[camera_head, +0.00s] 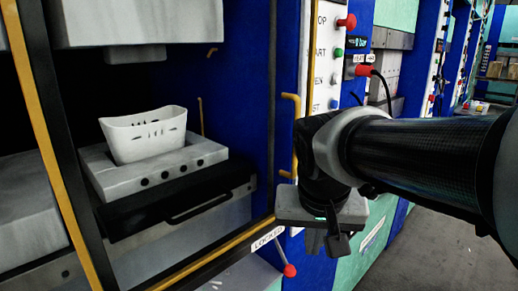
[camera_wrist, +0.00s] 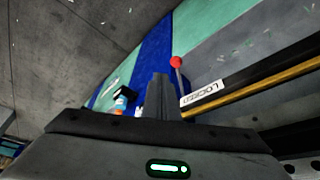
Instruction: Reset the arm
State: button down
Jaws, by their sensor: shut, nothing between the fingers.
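My gripper (camera_head: 322,243) hangs at the end of my dark arm, pointing down, in front of the blue press frame and right of the press opening. Its fingers look shut and empty. In the wrist view the closed fingers (camera_wrist: 160,98) stand up at the middle, with a lever with a red knob (camera_wrist: 176,62) and a "LOCKED" label (camera_wrist: 202,93) beyond and to the right. The same red-knobbed lever (camera_head: 289,270) shows just left of and below my gripper in the head view. Whether anything touches my gripper cannot be told.
A white slotted basket (camera_head: 146,134) sits on the grey block (camera_head: 122,178) inside the press, under the upper platen (camera_head: 118,22). Yellow-edged rails and a yellow handle (camera_head: 293,130) border the opening. A button panel (camera_head: 324,62) stands above my gripper. Grey floor (camera_head: 440,255) is open at right.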

jog(key=s+d+n+t, duration=0.15)
jog(key=s+d, duration=0.25)
jog(key=s, duration=0.5)
notch_tip(320, 180, up, 15)
jog(key=p, duration=1.6)
jog(key=shift+y, duration=0.4)
jog(key=shift+g, duration=0.25)
